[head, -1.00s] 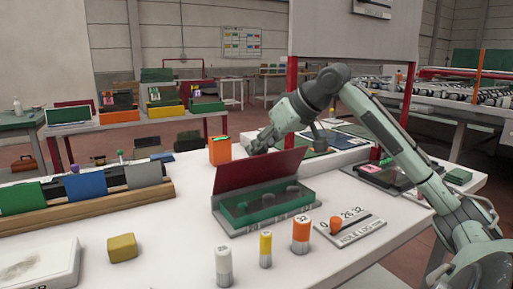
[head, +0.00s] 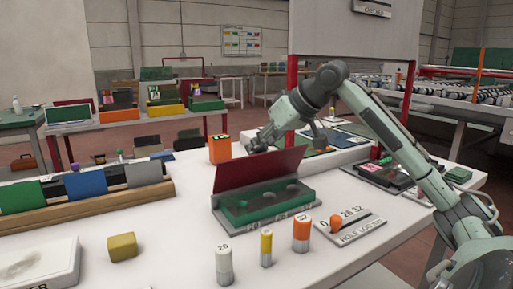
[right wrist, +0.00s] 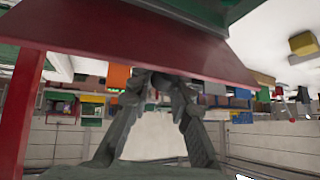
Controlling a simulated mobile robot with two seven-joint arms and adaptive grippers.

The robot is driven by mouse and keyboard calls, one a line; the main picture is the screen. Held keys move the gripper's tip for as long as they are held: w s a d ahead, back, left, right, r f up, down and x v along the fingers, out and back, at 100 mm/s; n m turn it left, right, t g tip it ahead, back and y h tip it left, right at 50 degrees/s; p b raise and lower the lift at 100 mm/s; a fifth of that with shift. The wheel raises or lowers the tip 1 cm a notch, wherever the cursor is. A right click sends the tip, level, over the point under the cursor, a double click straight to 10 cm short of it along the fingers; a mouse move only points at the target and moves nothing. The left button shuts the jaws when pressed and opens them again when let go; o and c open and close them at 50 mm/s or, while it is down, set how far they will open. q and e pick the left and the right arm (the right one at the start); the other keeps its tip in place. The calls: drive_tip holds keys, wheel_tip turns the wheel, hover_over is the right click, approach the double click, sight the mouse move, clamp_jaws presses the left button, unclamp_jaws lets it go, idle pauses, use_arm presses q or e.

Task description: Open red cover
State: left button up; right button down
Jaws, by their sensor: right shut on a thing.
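The red cover (head: 262,170) stands raised and tilted up at the back of the green tray box (head: 268,206), whose recessed top shows open below it. In the right wrist view the red cover (right wrist: 130,36) crosses the top of the picture, close to the fingers. My right gripper (head: 262,144) is behind the cover's upper edge in the head view. Its fingers (right wrist: 158,78) come together at the cover's edge in the wrist view; it is shut on the cover, though the contact itself is hard to see. My left gripper is not in view.
White, yellow and orange cylinders (head: 301,235) stand in front of the box, beside a hole-locator plate (head: 349,228). An orange box (head: 219,149) stands behind it. A wooden rack (head: 95,207) holds coloured panels at left.

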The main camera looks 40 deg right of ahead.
drive_tip(key=shift+s+d+f, duration=0.1)
drive_tip(key=shift+f, duration=0.1)
drive_tip(key=c, duration=1.4)
unclamp_jaws()
drive_tip(key=shift+d, duration=0.1)
drive_tip(key=shift+r, duration=0.1)
drive_tip(key=shift+s+r, duration=0.2)
drive_tip(key=shift+r, duration=0.05)
drive_tip(key=v, duration=1.1)
drive_tip(key=shift+s, duration=0.15)
drive_tip(key=shift+r, duration=0.15)
